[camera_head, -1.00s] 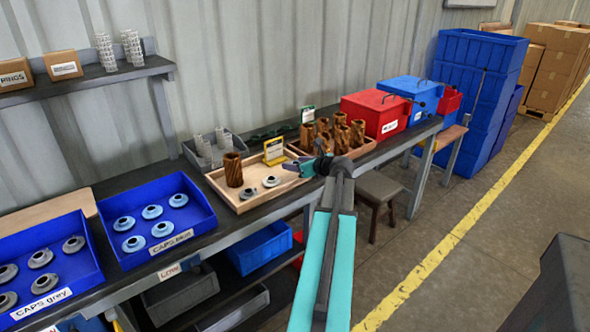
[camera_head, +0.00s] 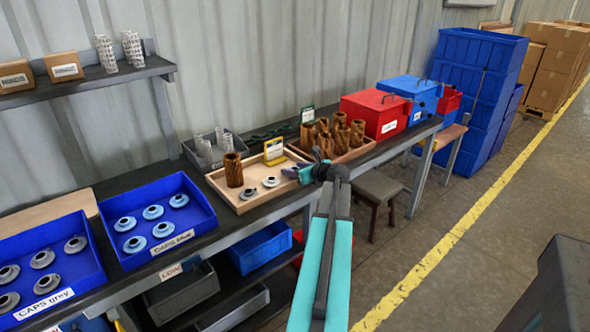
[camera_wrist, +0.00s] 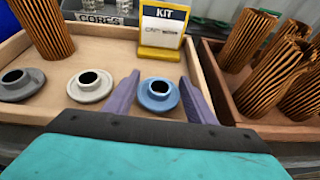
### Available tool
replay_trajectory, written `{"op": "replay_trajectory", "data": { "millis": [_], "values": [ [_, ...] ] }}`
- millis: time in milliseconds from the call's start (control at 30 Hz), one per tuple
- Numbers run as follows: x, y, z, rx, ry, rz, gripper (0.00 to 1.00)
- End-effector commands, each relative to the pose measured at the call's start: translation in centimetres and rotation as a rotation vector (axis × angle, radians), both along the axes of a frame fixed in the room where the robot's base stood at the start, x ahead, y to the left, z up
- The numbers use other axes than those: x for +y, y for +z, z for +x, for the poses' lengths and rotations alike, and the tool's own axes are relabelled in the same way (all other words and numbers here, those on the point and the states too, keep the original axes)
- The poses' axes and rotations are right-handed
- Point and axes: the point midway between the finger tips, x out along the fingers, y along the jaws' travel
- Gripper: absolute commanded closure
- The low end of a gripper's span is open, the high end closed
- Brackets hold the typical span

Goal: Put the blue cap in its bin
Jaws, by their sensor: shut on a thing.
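The blue cap (camera_wrist: 158,95) shows in the wrist view between the two fingers of my gripper (camera_wrist: 160,82), at the right end of the wooden kit tray (camera_wrist: 105,112). My gripper is shut on it; whether the cap is clear of the tray floor I cannot tell. In the head view my gripper (camera_head: 291,173) is at the tray's right side, and the cap is not clearly made out there. The blue bin labelled "CAPS blue" (camera_head: 203,203) stands to the left on the bench and holds several blue caps.
A grey-caps bin (camera_head: 91,262) is at far left. A tray of brown filters (camera_head: 366,148) is on the right.

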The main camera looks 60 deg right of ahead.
Motion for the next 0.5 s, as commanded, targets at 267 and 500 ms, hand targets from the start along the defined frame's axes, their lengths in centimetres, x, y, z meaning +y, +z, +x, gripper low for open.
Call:
{"op": "replay_trajectory", "data": {
  "millis": [267, 500],
  "values": [
    [-0.02, -0.34, -0.01, 0.0, 0.0, 0.001, 0.35],
    [-0.12, -0.34, -0.08, 0.0, -0.001, 0.001, 0.31]
  ]
}}
